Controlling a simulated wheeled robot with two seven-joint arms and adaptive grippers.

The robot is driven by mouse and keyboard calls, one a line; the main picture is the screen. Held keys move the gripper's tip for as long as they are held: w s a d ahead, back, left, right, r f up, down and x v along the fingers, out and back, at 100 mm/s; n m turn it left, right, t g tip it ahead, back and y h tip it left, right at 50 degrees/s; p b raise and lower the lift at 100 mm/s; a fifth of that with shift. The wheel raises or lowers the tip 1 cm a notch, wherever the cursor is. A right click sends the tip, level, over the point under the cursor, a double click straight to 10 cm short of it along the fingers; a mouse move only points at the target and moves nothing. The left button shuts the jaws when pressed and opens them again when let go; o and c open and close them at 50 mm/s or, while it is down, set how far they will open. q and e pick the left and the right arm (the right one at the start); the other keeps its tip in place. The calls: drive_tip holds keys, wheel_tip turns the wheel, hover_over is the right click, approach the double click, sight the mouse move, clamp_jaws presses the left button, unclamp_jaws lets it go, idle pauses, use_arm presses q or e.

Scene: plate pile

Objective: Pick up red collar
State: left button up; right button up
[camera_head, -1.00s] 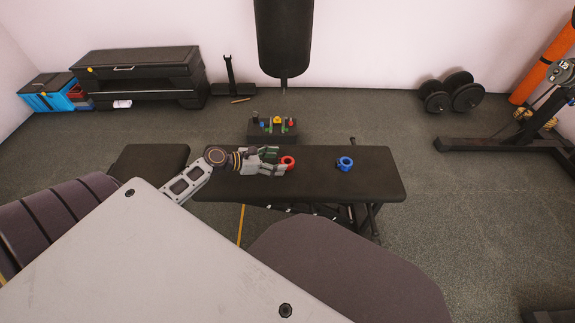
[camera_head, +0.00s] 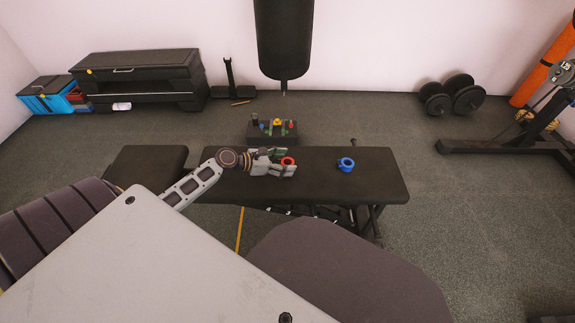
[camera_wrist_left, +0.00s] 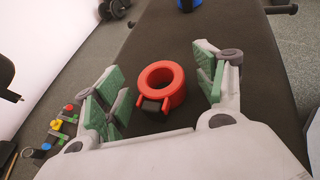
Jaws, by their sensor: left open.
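The red collar (camera_head: 288,161) lies on the black bench pad (camera_head: 375,185). In the left wrist view the collar (camera_wrist_left: 162,84) is a red ring with a dark tab facing my wrist. My left gripper (camera_head: 291,164) is open at the collar. In the left wrist view the green-padded fingers of the left gripper (camera_wrist_left: 160,92) stand on either side of the ring, with visible gaps to both. In the head view the fingers hide part of the collar. My right gripper does not show.
A blue collar (camera_head: 346,164) lies on the bench to the right. A dark box (camera_head: 262,134) with small coloured pieces stands on the floor behind the bench. A punching bag (camera_head: 285,40) hangs behind it. The right part of the bench is mostly clear.

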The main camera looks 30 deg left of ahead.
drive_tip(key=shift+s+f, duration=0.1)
use_arm(q)
drive_tip(key=shift+c, duration=0.8)
drive_tip(key=c, duration=1)
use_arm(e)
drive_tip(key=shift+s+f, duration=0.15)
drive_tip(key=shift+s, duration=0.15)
use_arm(q)
drive_tip(key=shift+r, duration=0.15)
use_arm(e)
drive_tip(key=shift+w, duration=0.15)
use_arm(q)
drive_tip(key=shift+r+p, duration=0.75)
drive_tip(key=shift+r, duration=0.25)
drive_tip(key=shift+r+p, duration=2.25)
drive_tip(key=shift+r, duration=1.6)
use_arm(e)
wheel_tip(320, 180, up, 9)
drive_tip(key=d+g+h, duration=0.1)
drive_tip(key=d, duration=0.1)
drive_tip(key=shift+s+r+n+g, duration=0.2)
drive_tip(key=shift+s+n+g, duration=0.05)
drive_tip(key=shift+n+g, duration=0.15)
